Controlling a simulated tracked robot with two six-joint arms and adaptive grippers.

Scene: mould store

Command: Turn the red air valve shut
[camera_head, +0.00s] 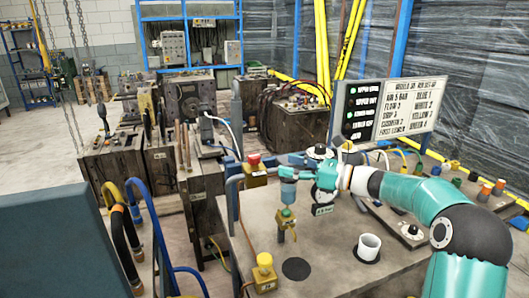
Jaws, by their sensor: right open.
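My right arm reaches in from the right over the grey bench. Its teal gripper (290,172) is open and sits at the top of a small air unit (288,193) with a blue-grey bowl and a brass-coloured lower part. Whether the fingers touch it I cannot tell. A red knob on a yellow box (254,166) stands at the bench's back left, left of the gripper. I cannot make out a red valve handle for certain; the gripper may hide part of the fitting. My left gripper is not in view.
On the bench (330,270) are a white cup (369,246), a yellow-capped box (265,272), a black disc (296,268) and a small dark gauge label (322,210). A sign board (385,110) stands behind. Heavy moulds (125,150) and hoses crowd the left.

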